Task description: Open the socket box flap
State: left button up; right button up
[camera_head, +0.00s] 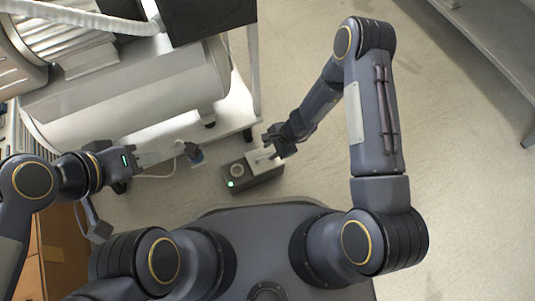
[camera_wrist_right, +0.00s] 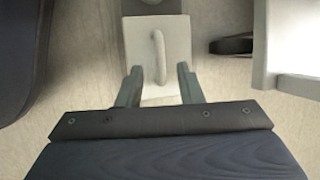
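The socket box (camera_head: 238,178) is a small dark box with a light top, a round knob and a green light, on the floor. In the right wrist view, its pale flap (camera_wrist_right: 138,50) looks closed and has a raised loop handle (camera_wrist_right: 160,58). My right gripper (camera_head: 272,150) is at the box's right end. In the right wrist view, my right gripper (camera_wrist_right: 158,86) has its fingers apart on either side of the flap's near part, with the handle between and ahead of them.
A large wheeled compressor unit (camera_head: 130,100) stands at the upper left, its lower edge close behind the box. A white cable (camera_head: 158,175) lies near my left gripper. The floor right of my right arm is clear up to a grey bench (camera_head: 495,50).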

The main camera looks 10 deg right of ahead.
aim_at(265, 155)
jog(key=b+x, duration=0.1)
jog(key=x, duration=0.2)
jog(key=shift+f, duration=0.1)
jog(key=shift+c, duration=0.4)
grip_shut()
